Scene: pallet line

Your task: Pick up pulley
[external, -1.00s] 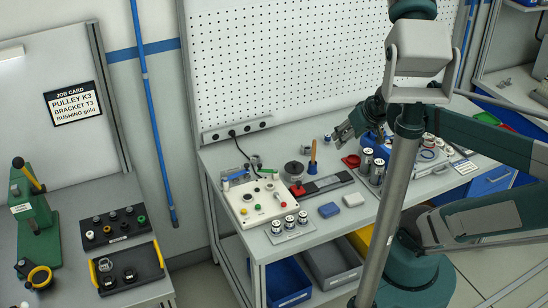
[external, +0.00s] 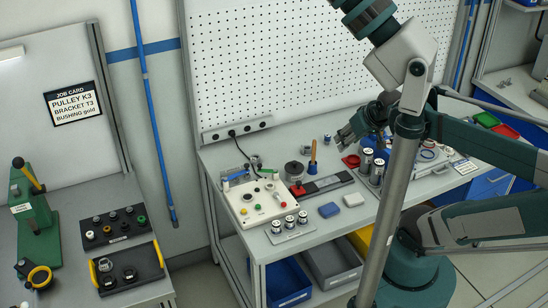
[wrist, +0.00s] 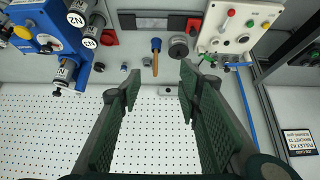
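My gripper (external: 347,136) hangs above the back part of the workbench. In the wrist view its two green-padded fingers (wrist: 160,82) are spread apart with nothing between them. I cannot tell for sure which part is the pulley. A dark round part (wrist: 178,48) lies beside the wooden handle.
The job card (external: 73,103) reads PULLEY K3, BRACKET T3, BUSHING gold. The pegboard (external: 285,70) rises behind. Dark part trays (external: 115,226) sit on the left table.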

